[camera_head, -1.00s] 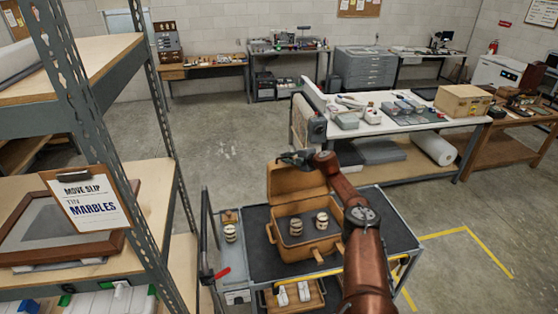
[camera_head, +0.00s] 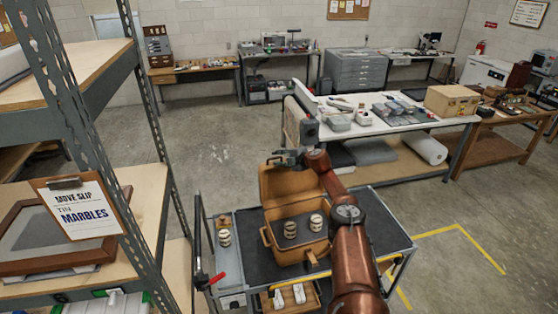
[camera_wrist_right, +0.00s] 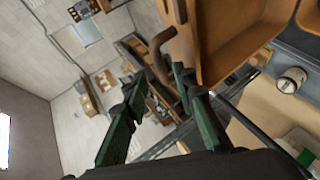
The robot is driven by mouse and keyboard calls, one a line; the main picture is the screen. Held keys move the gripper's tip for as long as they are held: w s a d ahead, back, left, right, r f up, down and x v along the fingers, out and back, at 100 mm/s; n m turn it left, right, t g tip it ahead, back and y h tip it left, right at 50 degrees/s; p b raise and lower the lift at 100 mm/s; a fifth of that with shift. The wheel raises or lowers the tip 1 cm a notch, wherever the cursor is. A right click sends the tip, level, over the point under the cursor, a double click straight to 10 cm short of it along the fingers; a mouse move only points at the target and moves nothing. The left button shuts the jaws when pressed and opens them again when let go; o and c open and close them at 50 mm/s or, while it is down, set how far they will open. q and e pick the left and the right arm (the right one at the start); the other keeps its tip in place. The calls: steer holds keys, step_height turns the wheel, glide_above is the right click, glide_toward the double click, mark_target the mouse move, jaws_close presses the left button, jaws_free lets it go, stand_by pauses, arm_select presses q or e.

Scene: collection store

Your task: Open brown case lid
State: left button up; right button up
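The brown case (camera_head: 297,251) stands on a dark-topped cart with its lid (camera_head: 287,187) raised at the back, so its inside shows. My right gripper (camera_head: 286,158) is at the lid's top edge. In the right wrist view, its green fingers (camera_wrist_right: 158,82) are apart, with the brown handle (camera_wrist_right: 160,52) near and partly between their tips. I cannot tell whether they touch it. The lid (camera_wrist_right: 222,40) fills the upper right there. My left gripper is not in view.
Another banded jar (camera_head: 224,238) stands on the cart (camera_head: 375,217) left of the case. A metal shelf (camera_head: 98,150) with a "MOVE SLIP TIN MARBLES" clipboard (camera_head: 80,207) is close on the left. A white worktable (camera_head: 390,128) stands behind the cart.

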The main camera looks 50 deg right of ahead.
steer(key=shift+s+d+f, duration=0.1)
steer(key=shift+s+f, duration=0.05)
steer(key=shift+f, duration=0.05)
steer(key=v, duration=1.2)
steer(key=shift+r, duration=0.15)
stand_by(0.4)
